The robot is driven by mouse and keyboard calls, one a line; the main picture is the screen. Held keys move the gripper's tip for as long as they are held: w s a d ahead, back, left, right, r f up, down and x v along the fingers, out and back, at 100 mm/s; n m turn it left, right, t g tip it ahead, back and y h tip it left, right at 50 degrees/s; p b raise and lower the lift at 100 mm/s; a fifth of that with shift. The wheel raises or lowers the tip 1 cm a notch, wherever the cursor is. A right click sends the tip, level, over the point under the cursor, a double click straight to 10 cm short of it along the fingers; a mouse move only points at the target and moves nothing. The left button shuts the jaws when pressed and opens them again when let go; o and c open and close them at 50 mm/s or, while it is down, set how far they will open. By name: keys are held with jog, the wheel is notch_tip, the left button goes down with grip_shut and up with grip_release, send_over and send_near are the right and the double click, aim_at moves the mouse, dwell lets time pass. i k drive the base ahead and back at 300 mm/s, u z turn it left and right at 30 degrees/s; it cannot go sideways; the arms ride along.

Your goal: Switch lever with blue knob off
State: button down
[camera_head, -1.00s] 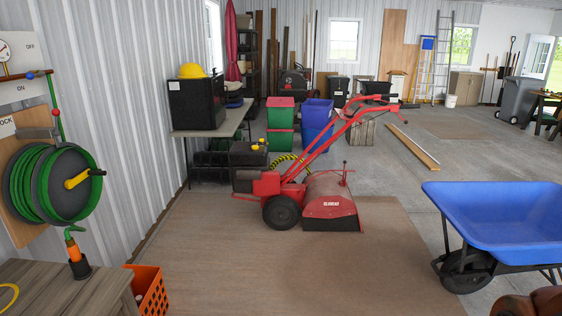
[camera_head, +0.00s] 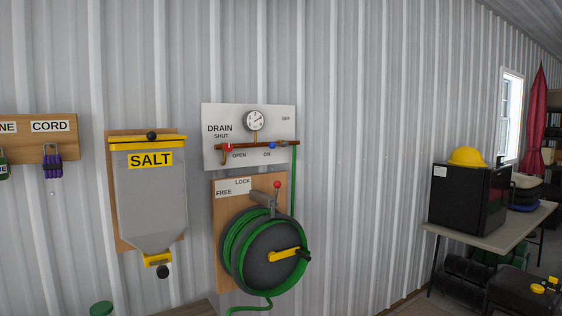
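The lever with the blue knob (camera_head: 272,146) sits on a copper pipe on a white wall panel (camera_head: 217,151). The blue knob is above the label ON; the OFF label is higher and to the right on the panel. A round gauge (camera_head: 255,121) stands above the pipe. My gripper is not in view.
Below the panel hangs a green hose reel (camera_head: 262,252) with a red-knobbed lock lever (camera_head: 277,185). A grey SALT dispenser (camera_head: 150,195) hangs to the left. A table (camera_head: 493,240) with a black box (camera_head: 466,198) stands at the right.

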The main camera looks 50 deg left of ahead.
aim_at(272, 145)
jog(key=u, duration=0.75)
jog(key=i, duration=1.05)
jog(key=u, duration=1.7)
jog(key=i, duration=0.75)
jog(key=u, duration=0.4)
